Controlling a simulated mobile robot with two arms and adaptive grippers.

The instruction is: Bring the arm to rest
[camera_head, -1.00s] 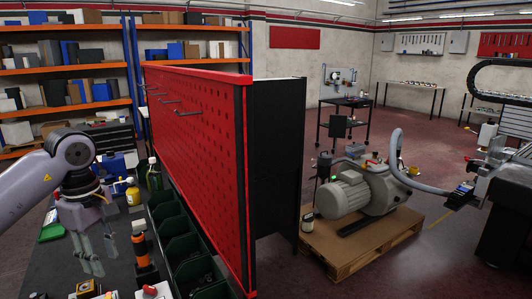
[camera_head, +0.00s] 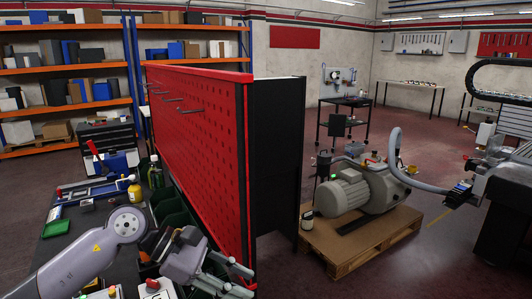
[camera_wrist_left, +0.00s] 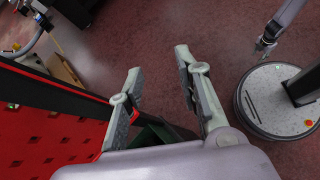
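My left gripper (camera_head: 240,275) is low in the head view, in front of the near end of the red pegboard (camera_head: 200,130). Its fingers point to the right and nothing shows between them. In the left wrist view my left gripper (camera_wrist_left: 160,68) has its two fingers apart, with dark red floor beyond them. The pegboard (camera_wrist_left: 45,135) lies at the left of that view, close beside the fingers. What appears to be my right gripper (camera_wrist_left: 265,47) hangs small at the top right; its fingers are too small to read.
A pump (camera_head: 350,193) stands on a wooden pallet (camera_head: 350,250) to the right.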

